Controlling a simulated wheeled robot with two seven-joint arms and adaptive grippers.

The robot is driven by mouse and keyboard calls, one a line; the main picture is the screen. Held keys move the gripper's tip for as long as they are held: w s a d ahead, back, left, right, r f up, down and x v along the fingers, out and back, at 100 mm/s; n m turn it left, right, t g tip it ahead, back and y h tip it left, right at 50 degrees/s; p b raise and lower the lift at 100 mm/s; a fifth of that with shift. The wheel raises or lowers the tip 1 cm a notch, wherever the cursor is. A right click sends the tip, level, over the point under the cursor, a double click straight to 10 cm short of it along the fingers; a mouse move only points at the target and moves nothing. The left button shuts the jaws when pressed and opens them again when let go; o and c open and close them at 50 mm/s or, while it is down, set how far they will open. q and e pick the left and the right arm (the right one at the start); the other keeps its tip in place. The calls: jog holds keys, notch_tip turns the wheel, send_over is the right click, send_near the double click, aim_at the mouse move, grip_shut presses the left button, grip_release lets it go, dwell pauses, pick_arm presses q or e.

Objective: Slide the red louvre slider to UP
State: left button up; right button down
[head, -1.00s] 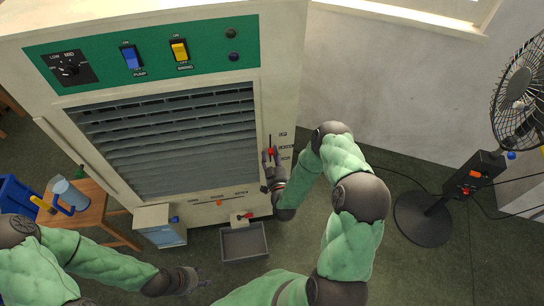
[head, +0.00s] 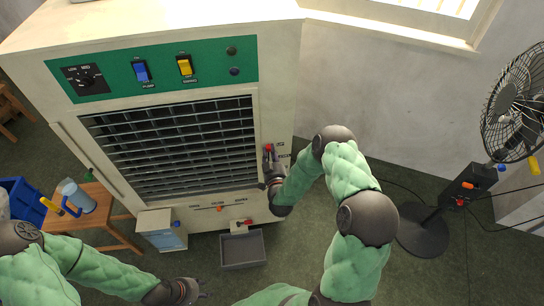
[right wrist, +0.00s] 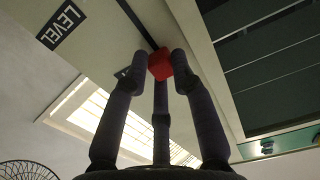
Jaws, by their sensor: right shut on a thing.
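The red louvre slider knob (head: 268,147) is on the right part of the cooler's front, beside the louvre grille (head: 170,145). It is level with the top label beside its slot. In the right wrist view the red knob (right wrist: 160,66) sits between my fingertips, and the dark slot runs from it past the LEVEL label (right wrist: 62,25). Another label is mostly hidden behind a finger. My right gripper (head: 268,156) is shut on the knob. The louvre slats stand open, with dark gaps between them. My left gripper (head: 200,293) is low in front, away from the cooler; its fingers are unclear.
A green panel (head: 205,62) with a dial and blue and yellow switches is above the grille. A grey tray (head: 243,249) is below. A wooden table (head: 105,222) with a jug (head: 76,196) stands left. A fan (head: 422,230) stands right on open floor.

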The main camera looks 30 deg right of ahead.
jog(key=shift+w+a+r, duration=0.15)
jog(key=shift+w+r, duration=0.1)
jog(key=shift+r, duration=0.2)
jog(key=c, duration=1.1)
grip_release()
jog(key=shift+s+a, duration=0.15)
jog(key=shift+f, duration=0.15)
jog(key=shift+s, duration=0.25)
jog(key=v, duration=1.1)
jog(key=shift+s, duration=0.15)
